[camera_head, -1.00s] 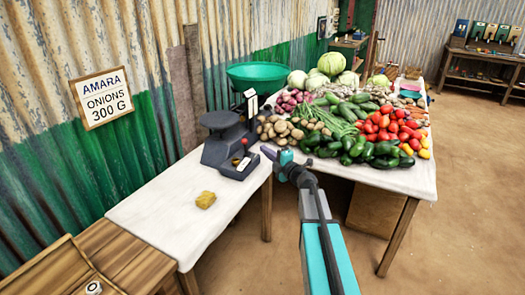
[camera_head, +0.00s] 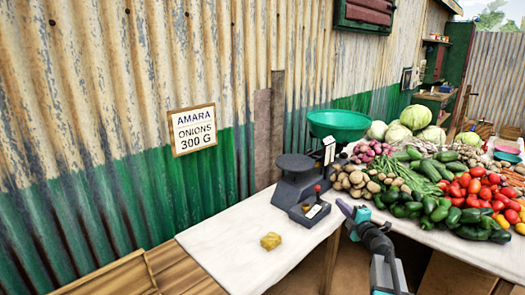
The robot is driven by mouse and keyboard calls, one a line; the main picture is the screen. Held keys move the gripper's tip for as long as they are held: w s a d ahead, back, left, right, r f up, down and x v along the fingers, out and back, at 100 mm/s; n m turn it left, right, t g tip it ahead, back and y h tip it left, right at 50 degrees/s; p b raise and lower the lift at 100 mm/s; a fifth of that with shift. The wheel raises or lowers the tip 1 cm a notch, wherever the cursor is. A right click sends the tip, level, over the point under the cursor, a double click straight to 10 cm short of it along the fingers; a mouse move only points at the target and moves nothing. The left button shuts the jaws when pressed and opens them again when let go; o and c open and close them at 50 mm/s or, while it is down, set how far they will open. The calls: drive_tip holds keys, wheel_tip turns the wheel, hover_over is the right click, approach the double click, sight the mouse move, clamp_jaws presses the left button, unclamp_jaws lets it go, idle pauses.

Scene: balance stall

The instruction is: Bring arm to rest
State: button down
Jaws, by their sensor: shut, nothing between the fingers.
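My arm (camera_head: 388,265) reaches up from the lower right of the head view. My gripper (camera_head: 346,209) is at its end, shut and empty, pointing up and left. In the picture it lies just right of the balance scale (camera_head: 293,183), near the front edge of the vegetable table. I cannot tell how high it is above the cloth. The scale is dark grey, with a flat plate on the left and a green bowl (camera_head: 338,124) behind.
A yellow lump (camera_head: 271,241) lies on the white-clothed table (camera_head: 225,248). Vegetables (camera_head: 440,185) are heaped close to my gripper's right. A sign (camera_head: 193,129) reading "AMARA ONIONS 300 G" hangs on the corrugated wall. Wooden boards (camera_head: 135,272) are at lower left.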

drive_tip(key=s+a+f+m+g+h, duration=0.1)
drive_tip(key=s+f+m+g+h, duration=0.45)
drive_tip(key=f, duration=0.75)
drive_tip(key=s+a+f+m+g, duration=0.2)
drive_tip(key=s+f+m, duration=0.3)
drive_tip(key=s+f, duration=0.5)
drive_tip(key=s+a+f+m+g+h, duration=0.1)
drive_tip(key=s+f+m+g+h, duration=0.3)
drive_tip(key=f, duration=1.1)
drive_tip(key=s+a+f+m+g+y, duration=0.25)
drive_tip(key=s+a+f, duration=0.2)
drive_tip(key=s, duration=0.45)
drive_tip(key=s+a+f+m+g+y, duration=0.1)
drive_tip(key=s+a+f+g, duration=0.3)
drive_tip(key=s, duration=0.5)
drive_tip(key=s+a+f+m+g+y, duration=0.1)
drive_tip(key=s+a, duration=0.3)
drive_tip(key=s, duration=0.6)
drive_tip(key=s+a+f+g+y+p, duration=0.1)
drive_tip(key=s+a+g, duration=0.2)
drive_tip(key=s, duration=0.7)
drive_tip(key=shift+a+f+m+g, duration=0.15)
drive_tip(key=shift+a+m+g, duration=0.25)
drive_tip(key=shift+g, duration=0.2)
